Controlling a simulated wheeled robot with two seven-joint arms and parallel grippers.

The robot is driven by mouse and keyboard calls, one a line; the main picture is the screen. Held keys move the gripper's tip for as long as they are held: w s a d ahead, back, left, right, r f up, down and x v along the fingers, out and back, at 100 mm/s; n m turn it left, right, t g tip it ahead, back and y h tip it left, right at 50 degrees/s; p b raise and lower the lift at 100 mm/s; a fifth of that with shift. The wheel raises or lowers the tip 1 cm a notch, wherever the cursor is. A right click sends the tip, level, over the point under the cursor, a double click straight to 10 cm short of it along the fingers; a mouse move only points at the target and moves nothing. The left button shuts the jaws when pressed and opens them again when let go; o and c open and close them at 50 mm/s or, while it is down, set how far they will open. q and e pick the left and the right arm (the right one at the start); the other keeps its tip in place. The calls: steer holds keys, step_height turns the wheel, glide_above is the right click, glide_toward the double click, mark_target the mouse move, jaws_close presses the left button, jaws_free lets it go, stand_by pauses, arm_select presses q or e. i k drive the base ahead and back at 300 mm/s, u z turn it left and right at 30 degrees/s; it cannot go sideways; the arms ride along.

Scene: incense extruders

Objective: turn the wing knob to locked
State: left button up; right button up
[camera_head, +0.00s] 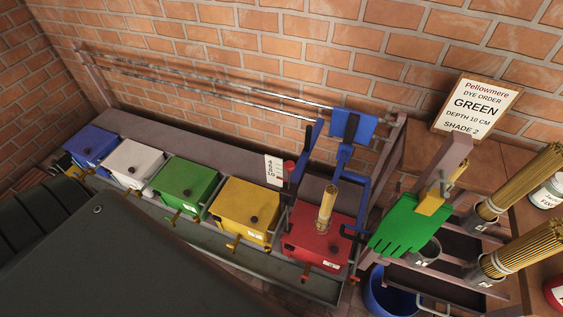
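I cannot pick out the wing knob with certainty. A blue bracket (360,170) with a blue plate at its top stands over the red box (316,244). A dark bar (350,128) lies across the plate, and a dark upright handle (300,158) stands to its left. A small red knob (288,168) is beside that handle. A bundle of sticks (327,205) stands upright on the red box. Neither gripper shows.
Yellow (247,206), green (184,184), white (131,160) and blue (91,143) boxes line the bench to the left. Rails (200,83) run behind them. Stick bundles (522,248), a blue bucket (390,294) and the dye order sign (478,106) are at right.

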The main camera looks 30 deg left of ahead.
mark_target(283, 206)
steer(key=k, duration=0.15)
steer(key=u, duration=0.8)
